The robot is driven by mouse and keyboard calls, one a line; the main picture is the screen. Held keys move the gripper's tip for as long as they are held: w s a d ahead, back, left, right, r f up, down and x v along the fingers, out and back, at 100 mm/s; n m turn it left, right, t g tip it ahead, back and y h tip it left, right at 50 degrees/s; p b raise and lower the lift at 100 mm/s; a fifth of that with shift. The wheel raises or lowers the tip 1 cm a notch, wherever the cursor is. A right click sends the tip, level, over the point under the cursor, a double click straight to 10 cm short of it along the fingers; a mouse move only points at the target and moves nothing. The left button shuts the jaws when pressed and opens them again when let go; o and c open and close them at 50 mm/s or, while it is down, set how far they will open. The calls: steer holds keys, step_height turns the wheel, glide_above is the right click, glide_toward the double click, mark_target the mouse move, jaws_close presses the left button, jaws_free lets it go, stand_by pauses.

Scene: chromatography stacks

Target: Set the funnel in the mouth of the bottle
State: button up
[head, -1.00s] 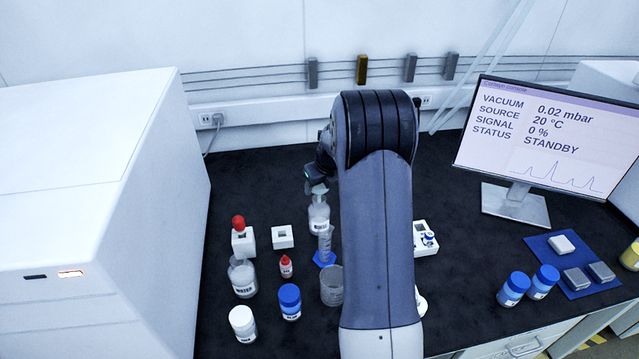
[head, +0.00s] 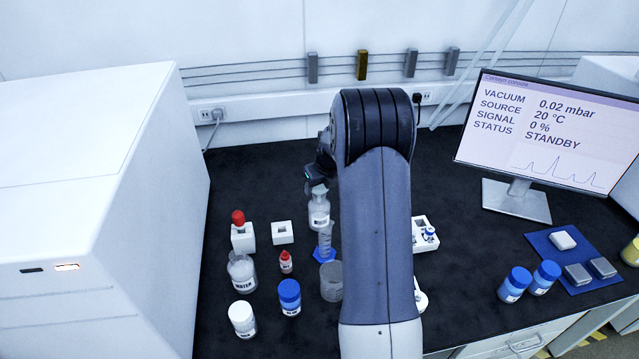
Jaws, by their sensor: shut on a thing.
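My gripper (head: 316,176) is at the back middle of the bench, beside my large arm link, and points down. It is shut on the pale, see-through funnel (head: 319,189), of which only a small part shows below the jaws. The clear bottle (head: 319,213) with a white label stands upright directly under the funnel. The funnel's lower end appears to be at the bottle's mouth; I cannot tell whether it is seated in it or just above. The jaws hide the upper part of the funnel.
A graduated cylinder on a blue base (head: 325,241) stands close in front of the bottle. A beaker (head: 331,283), a water bottle (head: 242,272), a red-capped dropper bottle (head: 286,262), capped jars (head: 289,297) and white holders (head: 283,233) stand nearby. A monitor (head: 548,135) is at right.

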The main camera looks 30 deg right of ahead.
steer(key=o, duration=1)
steer(key=shift+o, duration=0.7)
steer(key=o, duration=0.3)
steer(key=shift+r+p, duration=3)
steer(key=shift+r, duration=0.55)
steer(key=shift+f, duration=0.15)
